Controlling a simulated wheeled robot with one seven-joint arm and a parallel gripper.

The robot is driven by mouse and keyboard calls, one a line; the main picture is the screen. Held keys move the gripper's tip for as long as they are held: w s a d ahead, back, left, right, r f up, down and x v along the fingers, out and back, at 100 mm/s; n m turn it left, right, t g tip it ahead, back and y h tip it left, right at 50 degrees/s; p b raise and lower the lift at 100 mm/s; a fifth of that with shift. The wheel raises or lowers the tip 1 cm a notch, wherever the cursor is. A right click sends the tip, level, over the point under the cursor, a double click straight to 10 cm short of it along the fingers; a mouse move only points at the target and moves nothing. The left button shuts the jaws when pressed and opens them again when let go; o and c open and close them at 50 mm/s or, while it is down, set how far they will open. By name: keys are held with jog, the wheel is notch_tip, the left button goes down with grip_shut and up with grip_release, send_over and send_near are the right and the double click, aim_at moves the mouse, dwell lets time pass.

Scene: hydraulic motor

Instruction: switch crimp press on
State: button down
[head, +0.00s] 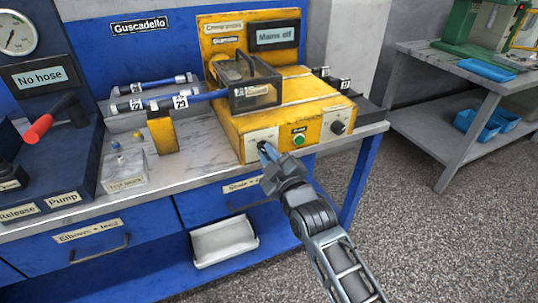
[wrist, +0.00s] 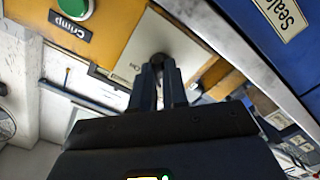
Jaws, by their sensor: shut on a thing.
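The yellow crimp press (head: 285,118) stands on the bench, and its dark display (head: 273,35) reads "Mains off". A pale switch plate (head: 258,135) is at the left of its front face. My gripper (head: 264,150) is at this plate. In the wrist view the fingers (wrist: 160,72) are shut on a dark rotary knob (wrist: 162,57) on the plate, with a small "ON" mark beside it. The fingers hide much of the knob. A green button (head: 299,140) with a "Crimp" label shows also in the wrist view (wrist: 75,8).
A dark knob (head: 338,127) sits at the right of the press front. A hose (head: 170,99) with number tags lies into the clear guard (head: 252,92). A yellow block (head: 162,132) stands left of the press. The floor in front is clear.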

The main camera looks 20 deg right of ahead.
dwell(0.4)
jog(key=shift+a+m, duration=0.1)
jog(key=shift+m, duration=8.9)
jog(key=c, duration=1.1)
grip_release()
jog(key=shift+c, duration=0.2)
